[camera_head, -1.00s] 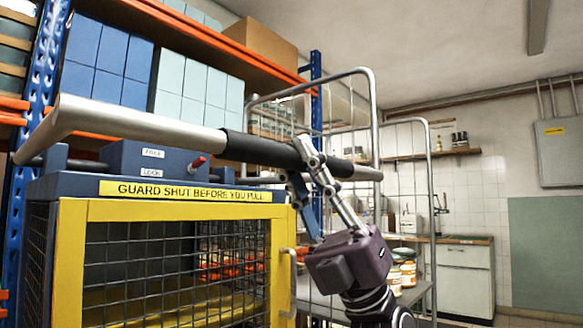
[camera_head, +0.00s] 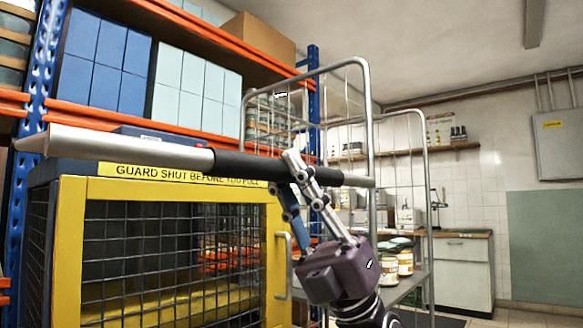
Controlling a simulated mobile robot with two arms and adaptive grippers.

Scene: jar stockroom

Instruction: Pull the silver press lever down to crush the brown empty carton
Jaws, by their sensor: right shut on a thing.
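The silver press lever (camera_head: 130,146) spans the front of the press in the head view, with a black grip sleeve (camera_head: 240,166) on its right part. My right gripper (camera_head: 297,170) is shut around the black sleeve, near its right end. The lever lies just in front of the press top and partly covers the yellow label "GUARD SHUT BEFORE YOU PULL" (camera_head: 150,172). The press has a yellow-framed mesh guard (camera_head: 72,255), which looks shut. I cannot make out the brown empty carton behind the mesh. My left gripper is not in view.
A wire cage trolley (camera_head: 369,110) with jars (camera_head: 405,263) on its shelf stands right behind my right gripper. Blue and orange racking (camera_head: 35,130) with boxes rises behind the press. The guard's handle (camera_head: 284,262) sticks out below the lever. Open floor shows at lower right.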

